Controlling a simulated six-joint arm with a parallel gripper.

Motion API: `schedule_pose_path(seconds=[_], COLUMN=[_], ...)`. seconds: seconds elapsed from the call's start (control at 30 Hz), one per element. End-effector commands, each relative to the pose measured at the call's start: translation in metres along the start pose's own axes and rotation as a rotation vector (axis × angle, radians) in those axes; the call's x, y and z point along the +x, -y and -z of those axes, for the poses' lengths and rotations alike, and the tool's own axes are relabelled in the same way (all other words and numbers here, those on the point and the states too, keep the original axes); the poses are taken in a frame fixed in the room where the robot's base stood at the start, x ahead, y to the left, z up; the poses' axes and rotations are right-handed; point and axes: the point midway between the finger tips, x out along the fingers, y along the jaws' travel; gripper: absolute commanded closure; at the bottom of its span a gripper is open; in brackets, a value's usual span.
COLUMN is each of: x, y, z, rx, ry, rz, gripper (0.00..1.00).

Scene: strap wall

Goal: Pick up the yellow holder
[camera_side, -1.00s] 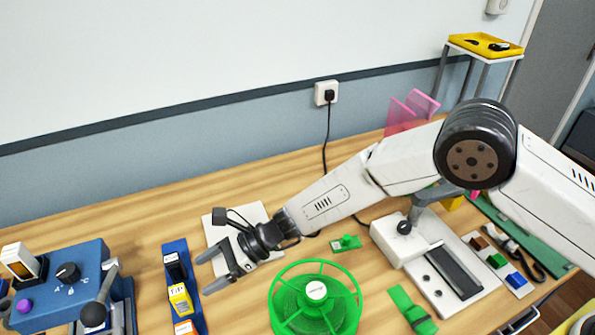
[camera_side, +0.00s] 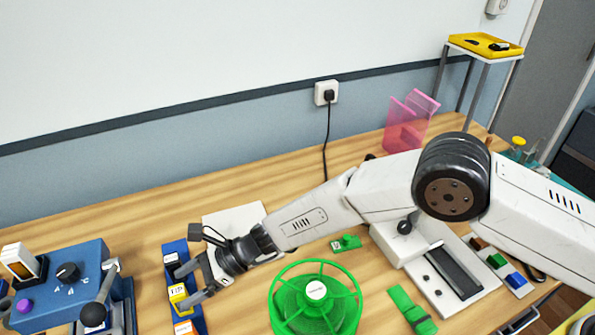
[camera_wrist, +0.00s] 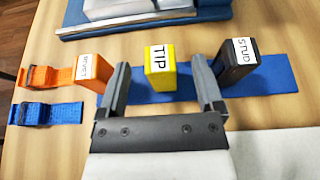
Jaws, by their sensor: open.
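The yellow holder (camera_wrist: 160,74), a block with a white label reading "TIP", stands upright on the blue base strip (camera_wrist: 272,78). It also shows in the side view (camera_side: 178,292). My gripper (camera_wrist: 163,82) is open, with one finger on each side of the yellow holder in the wrist view. I cannot tell whether the fingers touch it. In the side view my gripper (camera_side: 190,280) reaches over the strip from the right. An orange holder (camera_wrist: 92,70) stands left of the left finger, and a black holder (camera_wrist: 238,60) labelled "STUD" stands right, close to the right finger.
Orange (camera_wrist: 38,77) and blue (camera_wrist: 50,113) straps lie on the table. In the side view, a blue machine (camera_side: 60,285) with a lever stands left of the strip, and a green reel (camera_side: 316,305) stands right. A white sheet (camera_side: 235,222) lies behind the gripper.

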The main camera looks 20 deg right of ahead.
Motion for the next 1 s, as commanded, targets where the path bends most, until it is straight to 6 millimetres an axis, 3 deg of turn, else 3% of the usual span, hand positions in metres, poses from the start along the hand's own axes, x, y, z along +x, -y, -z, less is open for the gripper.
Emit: schedule_pose_path(seconds=[0.3, 0.9, 0.93, 1.0], x=[0.025, 0.027, 0.027, 0.027], y=[0.000, 0.000, 0.000, 0.000], z=[0.001, 0.001, 0.001, 0.001], rx=[-0.001, 0.000, 0.000, 0.000], ry=[-0.001, -0.001, -0.001, -0.001], rz=[-0.001, 0.000, -0.001, 0.000], gripper=[0.15, 0.15, 0.18, 0.40])
